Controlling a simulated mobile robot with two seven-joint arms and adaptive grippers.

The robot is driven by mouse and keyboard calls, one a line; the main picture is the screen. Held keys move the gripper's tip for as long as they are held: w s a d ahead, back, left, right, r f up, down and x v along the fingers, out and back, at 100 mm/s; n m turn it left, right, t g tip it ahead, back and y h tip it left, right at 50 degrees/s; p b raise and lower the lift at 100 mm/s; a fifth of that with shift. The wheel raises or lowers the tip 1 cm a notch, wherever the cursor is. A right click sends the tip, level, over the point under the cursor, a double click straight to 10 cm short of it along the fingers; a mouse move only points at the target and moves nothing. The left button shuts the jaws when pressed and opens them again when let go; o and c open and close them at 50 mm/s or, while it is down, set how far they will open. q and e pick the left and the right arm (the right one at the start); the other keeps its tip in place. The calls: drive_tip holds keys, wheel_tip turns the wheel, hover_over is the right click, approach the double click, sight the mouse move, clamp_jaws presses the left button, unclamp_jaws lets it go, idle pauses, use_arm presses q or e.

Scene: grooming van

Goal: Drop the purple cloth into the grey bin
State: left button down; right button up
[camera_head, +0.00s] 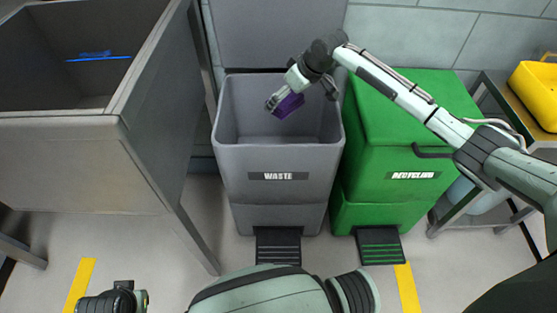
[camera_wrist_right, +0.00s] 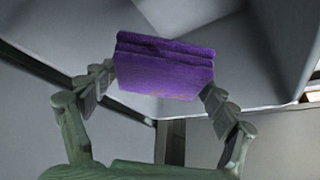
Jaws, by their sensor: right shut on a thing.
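The purple cloth (camera_head: 289,104) is a small folded block. My right gripper (camera_head: 287,101) is shut on it and holds it over the open mouth of the grey bin. In the right wrist view the cloth (camera_wrist_right: 165,68) sits between the two fingers of the gripper (camera_wrist_right: 160,85). The grey bin (camera_head: 275,180) is labelled WASTE, and its lid (camera_head: 270,35) stands raised behind the opening. The inside of the bin looks empty where it shows. At the bottom left of the head view a dark part of my left arm shows, but its fingers cannot be made out.
A green bin (camera_head: 395,160) labelled RECYCLING stands shut to the right, close beside the grey bin. A grey tub (camera_head: 110,120) with a blue item (camera_head: 97,57) in it stands at the left. A yellow container (camera_head: 538,92) sits on a cart at the right edge.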

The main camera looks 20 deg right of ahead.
drive_tip(key=o, duration=0.9)
drive_tip(key=shift+c, duration=0.2)
drive_tip(key=shift+s+d+r, duration=0.1)
drive_tip(key=shift+r, duration=0.15)
drive_tip(key=v, duration=1.1)
drive_tip(key=shift+s+r, duration=0.15)
drive_tip(key=shift+r, duration=0.1)
